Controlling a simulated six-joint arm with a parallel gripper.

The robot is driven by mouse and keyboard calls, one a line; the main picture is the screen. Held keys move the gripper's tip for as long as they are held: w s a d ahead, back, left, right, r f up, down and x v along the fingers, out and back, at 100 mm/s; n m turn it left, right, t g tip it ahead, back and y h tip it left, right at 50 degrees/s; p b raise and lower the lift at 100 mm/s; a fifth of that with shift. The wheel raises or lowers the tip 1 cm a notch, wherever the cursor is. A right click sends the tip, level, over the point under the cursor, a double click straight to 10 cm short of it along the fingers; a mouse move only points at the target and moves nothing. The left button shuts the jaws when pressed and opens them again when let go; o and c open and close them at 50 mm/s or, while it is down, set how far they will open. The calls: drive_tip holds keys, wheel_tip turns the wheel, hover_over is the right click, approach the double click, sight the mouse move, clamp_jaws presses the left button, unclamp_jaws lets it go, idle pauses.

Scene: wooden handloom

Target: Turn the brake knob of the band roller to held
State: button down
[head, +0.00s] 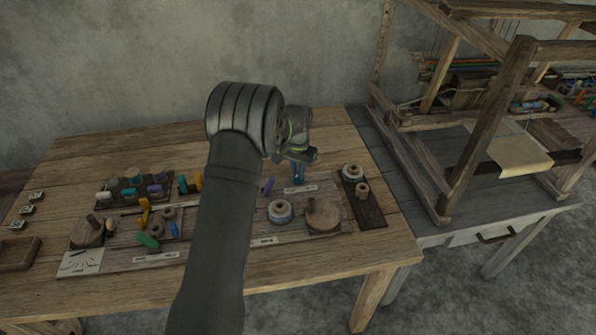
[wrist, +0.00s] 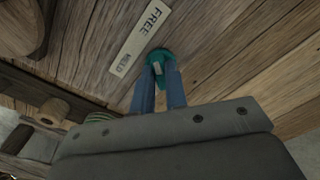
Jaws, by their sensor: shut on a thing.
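The brake knob (wrist: 159,55) is a small teal piece on the wooden board in the wrist view. A pale label (wrist: 138,40) beside it reads FREE at its upper end and HELD at its lower end. My gripper (wrist: 160,80) has its two blue fingers closed around the knob. Which word the knob points to cannot be told, as the fingers cover part of it. In the head view my gripper (head: 299,170) reaches down at the back right of the table, just behind a small label (head: 300,189). The band roller cannot be singled out for sure.
A white-wound spool (head: 281,211) and a round wooden piece (head: 323,214) stand in front of my gripper. A dark board (head: 374,213) with spools lies to the right. The loom (head: 487,130) stands further right. Coloured spools (head: 133,187) fill the left side.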

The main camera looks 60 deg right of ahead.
drive_tip(key=n, duration=0.4)
drive_tip(key=shift+n, duration=0.3)
drive_tip(key=n, duration=0.3)
drive_tip(key=shift+s+n, duration=0.1)
drive_tip(key=shift+n, duration=0.2)
drive_tip(key=n, duration=0.3)
drive_tip(key=shift+d+n, duration=0.1)
drive_tip(key=shift+n, duration=0.2)
drive_tip(key=shift+s+n, duration=0.1)
drive_tip(key=shift+n, duration=1.7)
drive_tip(key=c, duration=1.4)
unclamp_jaws()
drive_tip(key=shift+c, duration=0.2)
drive_tip(key=shift+r, duration=0.15)
